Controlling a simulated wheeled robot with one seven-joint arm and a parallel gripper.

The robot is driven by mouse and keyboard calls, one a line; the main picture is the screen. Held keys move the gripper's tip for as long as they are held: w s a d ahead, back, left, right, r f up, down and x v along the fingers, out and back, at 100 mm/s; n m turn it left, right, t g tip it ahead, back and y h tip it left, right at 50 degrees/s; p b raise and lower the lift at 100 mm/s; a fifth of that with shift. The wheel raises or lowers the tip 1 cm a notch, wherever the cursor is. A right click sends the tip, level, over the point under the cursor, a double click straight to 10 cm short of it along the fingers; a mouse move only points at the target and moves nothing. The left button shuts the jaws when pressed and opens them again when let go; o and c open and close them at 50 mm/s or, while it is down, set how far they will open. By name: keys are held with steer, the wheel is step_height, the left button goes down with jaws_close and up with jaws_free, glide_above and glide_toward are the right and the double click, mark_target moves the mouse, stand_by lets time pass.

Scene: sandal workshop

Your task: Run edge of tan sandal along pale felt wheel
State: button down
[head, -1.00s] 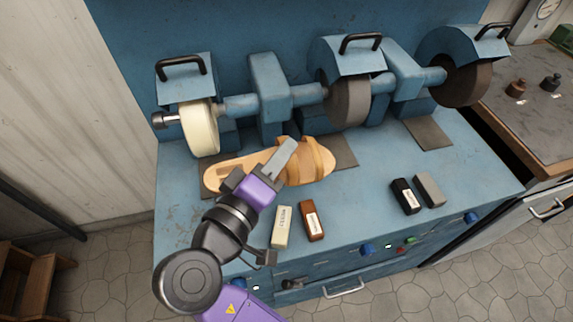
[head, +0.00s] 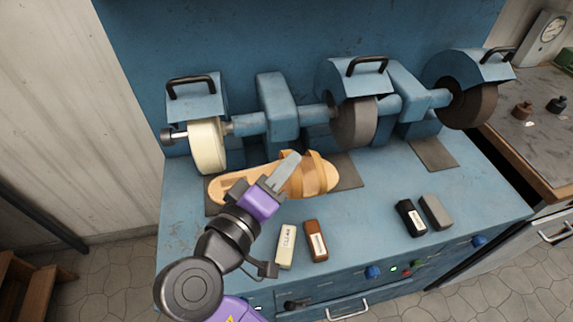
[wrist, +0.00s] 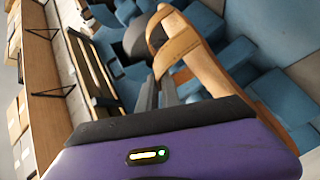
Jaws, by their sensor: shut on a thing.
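The tan sandal (head: 318,178) is held in front of the machine, its strapped end to the right and its bare sole end to the left, close below the pale felt wheel (head: 208,147). I cannot tell whether its edge touches the wheel. My gripper (head: 284,170) is shut on the sandal at its near side, by the straps. In the wrist view the sandal (wrist: 200,62) runs from upper middle to lower right beyond the jaws (wrist: 165,92); the exact grip is partly hidden.
A grey wheel (head: 354,122) and a dark wheel (head: 470,104) share the shaft. A cream bar (head: 286,247), a brown bar (head: 316,241), a black block (head: 410,218) and a grey block (head: 436,212) lie on the blue bench (head: 370,195).

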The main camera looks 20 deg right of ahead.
steer(key=shift+w+r, duration=0.3)
steer(key=shift+w, duration=0.6)
stand_by(1.1)
steer(key=shift+s+a, duration=0.1)
steer(key=shift+a, duration=0.3)
stand_by(0.5)
steer(key=shift+s+a+b, duration=0.1)
steer(key=shift+a+b, duration=0.2)
steer(key=shift+b, duration=0.2)
steer(key=shift+a+m, duration=0.2)
steer(key=shift+m, duration=0.1)
steer(key=shift+s+a+b, duration=0.2)
steer(key=shift+a+b, duration=0.1)
steer(key=shift+a, duration=1.6)
stand_by(1.1)
steer(key=shift+a, duration=0.35)
steer(key=shift+s+a+r, duration=0.1)
steer(key=shift+a, duration=0.8)
